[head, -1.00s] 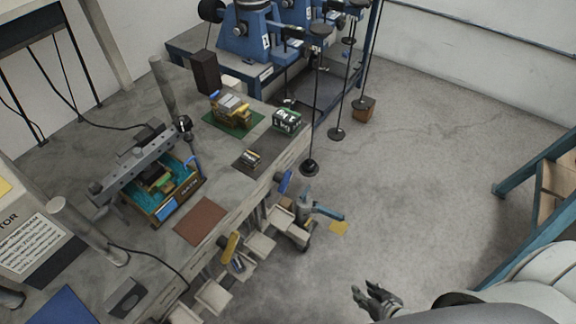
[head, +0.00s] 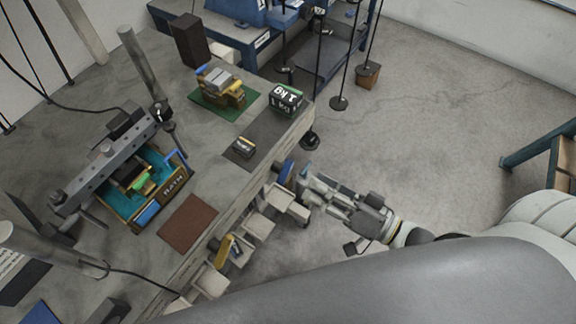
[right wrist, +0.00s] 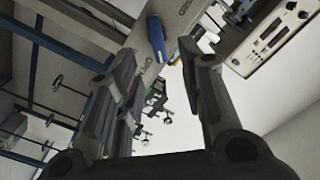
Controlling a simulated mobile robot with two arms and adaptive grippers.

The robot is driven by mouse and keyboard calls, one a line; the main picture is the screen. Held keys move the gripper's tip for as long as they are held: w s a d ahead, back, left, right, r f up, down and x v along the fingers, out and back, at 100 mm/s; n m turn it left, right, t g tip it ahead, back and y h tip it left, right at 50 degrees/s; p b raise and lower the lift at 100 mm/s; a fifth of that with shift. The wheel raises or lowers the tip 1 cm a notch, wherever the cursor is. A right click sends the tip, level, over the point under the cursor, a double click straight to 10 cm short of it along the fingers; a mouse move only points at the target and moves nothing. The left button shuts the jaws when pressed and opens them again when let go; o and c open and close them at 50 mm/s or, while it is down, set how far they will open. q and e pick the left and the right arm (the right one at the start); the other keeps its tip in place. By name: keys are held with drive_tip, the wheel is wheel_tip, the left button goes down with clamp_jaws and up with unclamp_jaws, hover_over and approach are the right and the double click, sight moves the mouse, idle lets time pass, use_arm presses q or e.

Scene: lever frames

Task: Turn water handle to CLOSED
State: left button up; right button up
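A blue lever handle (head: 286,172) stands out from the bench's front side. It also shows in the right wrist view (right wrist: 157,38), between the two fingertips but beyond them. My right gripper (head: 308,184) is just to the right of this handle in the head view. Its fingers are spread in the right wrist view (right wrist: 157,56), with nothing between them, and I see no contact. A yellow handle (head: 225,246) sits further along the bench front. I cannot read which handle is for water. My left gripper is not in view.
White box-like fittings (head: 287,203) stick out along the bench front (head: 248,205), close to my right gripper. A brown mat (head: 188,222) and small models lie on top. Blue machines with hanging rods stand behind. The floor to the right (head: 440,130) is open.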

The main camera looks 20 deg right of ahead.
sight(289, 172)
drive_tip(key=p+x, duration=0.1)
drive_tip(key=x, duration=0.7)
drive_tip(key=shift+w+a, duration=0.15)
drive_tip(key=shift+w, duration=0.15)
clamp_jaws()
